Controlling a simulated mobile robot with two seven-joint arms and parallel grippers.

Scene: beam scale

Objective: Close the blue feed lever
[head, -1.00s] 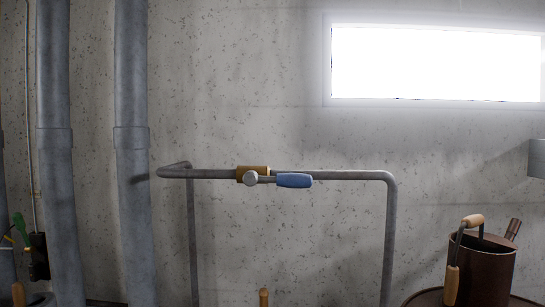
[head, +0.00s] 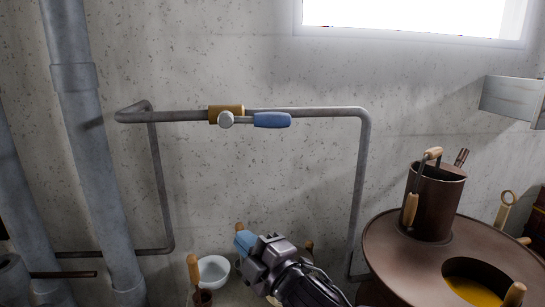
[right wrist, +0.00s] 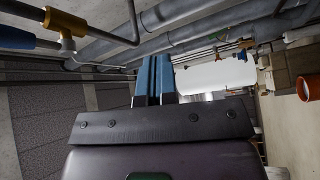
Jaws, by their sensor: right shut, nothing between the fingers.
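The blue feed lever (head: 272,120) lies level along the grey pipe, pointing right from its pale round pivot (head: 226,120) on the brass valve body (head: 228,111). In the right wrist view the blue lever (right wrist: 15,38) shows at the upper left edge, partly cut off, beside the brass valve (right wrist: 66,22). My right gripper (head: 243,240) is below the lever, clear of it. Its blue fingers (right wrist: 153,78) are shut together and empty. My left gripper is not in view.
The grey pipe loop (head: 315,112) stands before a concrete wall. Thick grey pipes (head: 85,140) run at the left. A brown round drum (head: 385,240) with a brown can (head: 436,200) stands at the right. A white bowl (head: 213,270) is low, left of my gripper.

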